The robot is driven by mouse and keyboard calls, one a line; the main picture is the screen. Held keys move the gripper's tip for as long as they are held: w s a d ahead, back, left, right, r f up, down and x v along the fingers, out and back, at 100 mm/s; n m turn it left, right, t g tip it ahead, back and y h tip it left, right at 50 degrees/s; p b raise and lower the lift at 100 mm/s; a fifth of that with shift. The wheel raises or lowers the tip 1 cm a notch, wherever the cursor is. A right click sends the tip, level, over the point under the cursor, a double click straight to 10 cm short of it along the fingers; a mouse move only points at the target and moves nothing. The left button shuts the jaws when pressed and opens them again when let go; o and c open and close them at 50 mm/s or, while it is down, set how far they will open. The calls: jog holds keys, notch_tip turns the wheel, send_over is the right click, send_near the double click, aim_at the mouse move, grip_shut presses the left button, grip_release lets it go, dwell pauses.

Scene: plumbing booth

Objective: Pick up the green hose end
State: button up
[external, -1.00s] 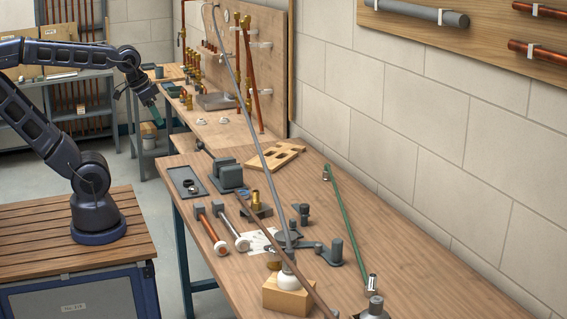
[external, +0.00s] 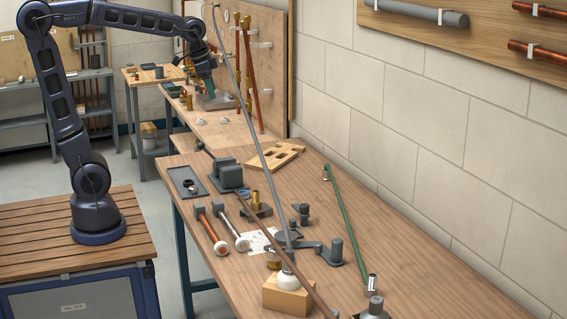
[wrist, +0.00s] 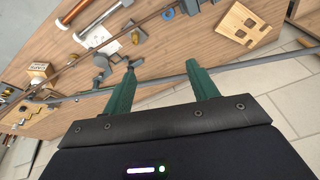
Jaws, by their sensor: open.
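The green hose (external: 346,218) lies along the wall side of the workbench in the external view. One end (external: 325,173) has a small metal fitting at the back; the other metal-fitted end (external: 372,283) is at the front right. I cannot make out the hose in the wrist view. My gripper (external: 208,88) is raised above the back bench, well behind and left of the hose. In the wrist view its green fingers (wrist: 160,68) are apart with nothing held. A long grey rod crosses behind them there.
The long grey rod (external: 252,125) rises slanting from a white ball on a wooden block (external: 287,297) over the workbench (external: 440,285). Bare wood lies right of the hose, beside the wall.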

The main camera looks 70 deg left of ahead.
jog(key=w+a+f+m+g, duration=0.1)
jog(key=w+m, duration=0.1)
jog(key=w, duration=1.1)
jog(key=m+g, duration=0.2)
jog(key=m, duration=0.4)
send_over(327, 170)
notch_tip(327, 170, down, 27)
jog(key=shift+a+f, duration=0.1)
jog(key=shift+f, duration=0.1)
jog(key=shift+w+f, duration=0.25)
jog(key=shift+f, duration=0.25)
notch_tip(327, 170, down, 5)
jog(key=shift+a+f, duration=0.2)
jog(key=shift+f, duration=1.2)
jog(key=shift+a+f, duration=0.2)
jog(key=shift+f, duration=1.15)
jog(key=c, duration=1)
jog(key=shift+c, duration=0.2)
